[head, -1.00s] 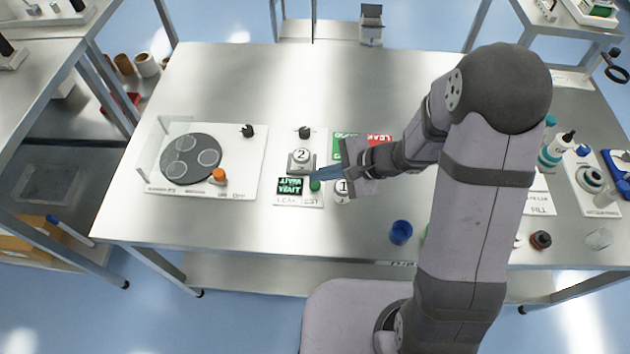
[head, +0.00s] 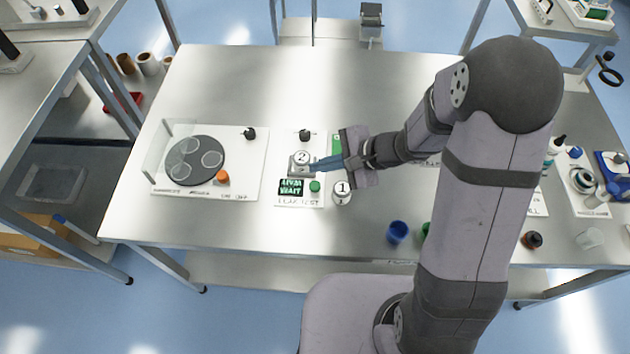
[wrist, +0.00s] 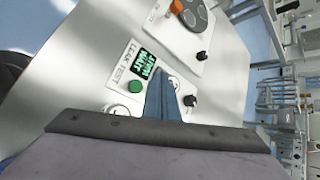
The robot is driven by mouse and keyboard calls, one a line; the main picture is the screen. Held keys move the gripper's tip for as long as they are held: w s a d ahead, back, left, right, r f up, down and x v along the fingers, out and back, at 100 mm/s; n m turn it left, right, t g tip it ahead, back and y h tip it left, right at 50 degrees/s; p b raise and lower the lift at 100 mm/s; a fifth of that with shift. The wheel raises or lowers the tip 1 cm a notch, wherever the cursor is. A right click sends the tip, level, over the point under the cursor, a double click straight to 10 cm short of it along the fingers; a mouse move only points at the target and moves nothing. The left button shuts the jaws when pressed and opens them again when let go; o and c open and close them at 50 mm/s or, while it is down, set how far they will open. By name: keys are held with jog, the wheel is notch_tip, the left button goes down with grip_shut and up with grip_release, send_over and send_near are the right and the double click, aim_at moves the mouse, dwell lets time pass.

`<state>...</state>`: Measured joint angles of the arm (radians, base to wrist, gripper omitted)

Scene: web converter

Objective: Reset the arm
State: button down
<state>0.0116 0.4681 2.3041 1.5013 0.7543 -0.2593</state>
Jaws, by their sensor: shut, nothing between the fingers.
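My gripper (head: 318,164) reaches in from the right over the steel table (head: 400,85). Its blue fingers are closed together and empty, and they also show in the wrist view (wrist: 163,98). In the head view the fingertips are right beside the round piece marked "2" (head: 301,158) on the leak test plate (head: 287,202); I cannot tell whether they touch it. The plate carries a green button (head: 315,186), a dark display (head: 292,187) and a black knob (head: 305,135).
A white station with a dark turntable (head: 196,160) and an orange knob (head: 222,177) is at the left. A blue cup (head: 397,232) stands near the front edge. The table's back is clear.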

dwell(0.8)
jog(key=shift+s+f+m, duration=0.1)
jog(key=shift+m, duration=0.2)
jog(key=s+d+f+n+g, duration=0.1)
jog(key=s, duration=0.2)
jog(key=s+f+n+g+h, duration=0.1)
jog(key=s, duration=0.2)
jog(key=s+d+f+n+g, duration=0.1)
jog(key=s, duration=0.2)
jog(key=shift+d+f+n+g+h, duration=0.2)
jog(key=shift+d+n+g+h, duration=0.1)
jog(key=shift+d+g+h, duration=0.1)
jog(key=s+d+n+h, duration=0.1)
jog(key=s+d, duration=0.1)
jog(key=s+d+n+g+h, duration=0.1)
jog(key=s+d+n, duration=0.1)
jog(key=s+d+n+g+h, duration=0.1)
jog(key=s+d, duration=0.1)
jog(key=shift+s+f, duration=0.1)
jog(key=shift+s, duration=0.3)
jog(key=w+d+r+n+t+h, duration=0.1)
jog(key=d+r+n+t+h, duration=0.2)
jog(key=d+r, duration=0.4)
jog(key=d+n+h, duration=0.1)
jog(key=n, duration=0.1)
jog(key=shift+w+r+n, duration=0.3)
jog(key=shift+r, duration=0.05)
dwell(3.3)
